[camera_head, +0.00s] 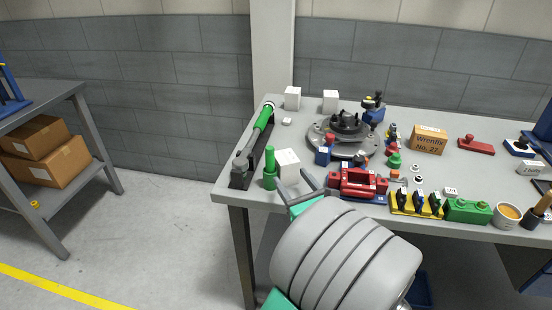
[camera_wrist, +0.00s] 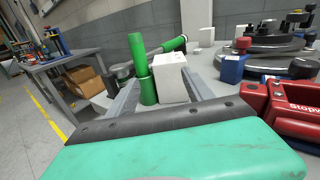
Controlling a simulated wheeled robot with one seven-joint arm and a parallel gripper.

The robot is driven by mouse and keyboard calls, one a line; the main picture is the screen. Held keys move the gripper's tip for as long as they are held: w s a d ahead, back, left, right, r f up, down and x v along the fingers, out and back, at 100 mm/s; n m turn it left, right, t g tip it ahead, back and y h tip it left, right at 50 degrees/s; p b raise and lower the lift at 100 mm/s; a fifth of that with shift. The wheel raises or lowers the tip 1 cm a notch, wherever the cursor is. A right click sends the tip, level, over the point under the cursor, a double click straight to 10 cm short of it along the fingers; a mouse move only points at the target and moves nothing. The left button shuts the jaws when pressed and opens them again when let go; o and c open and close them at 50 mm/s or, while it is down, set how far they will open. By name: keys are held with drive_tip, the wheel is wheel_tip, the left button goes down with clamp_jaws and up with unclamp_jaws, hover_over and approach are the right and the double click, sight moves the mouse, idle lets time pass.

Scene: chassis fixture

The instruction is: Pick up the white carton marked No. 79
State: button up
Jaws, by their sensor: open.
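A white carton (camera_head: 287,164) stands upright near the left front of the grey table; any number on it is not legible. In the wrist view the same white carton (camera_wrist: 171,80) stands just ahead, around the gap between my fingers. My gripper (camera_head: 293,180) is open at the table's front edge, its fingers pointing toward the carton. In the wrist view my gripper (camera_wrist: 162,88) has its two grey fingers apart, with nothing clearly held. Two more white cartons, one at back left (camera_head: 292,98) and one to its right (camera_head: 330,103), stand farther back, their markings unreadable.
A green cylinder (camera_head: 269,170) stands close to the left of the near carton. A red fixture (camera_head: 357,183) lies to its right. A round dark fixture (camera_head: 345,127) and a brown Wrenfix box (camera_head: 428,140) stand behind. A green-and-grey tool (camera_head: 264,116) lies along the left edge.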

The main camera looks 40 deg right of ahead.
sight(291, 164)
drive_tip(key=shift+m+h, duration=0.5)
drive_tip(key=shift+m, duration=0.2)
drive_tip(key=x, duration=0.2)
drive_tip(key=d+x, duration=0.1)
drive_tip(key=x, duration=0.2)
drive_tip(key=r+x, duration=0.1)
drive_tip(key=x, duration=0.1)
drive_tip(key=shift+d, duration=0.25)
drive_tip(key=shift+c, duration=0.2)
clamp_jaws()
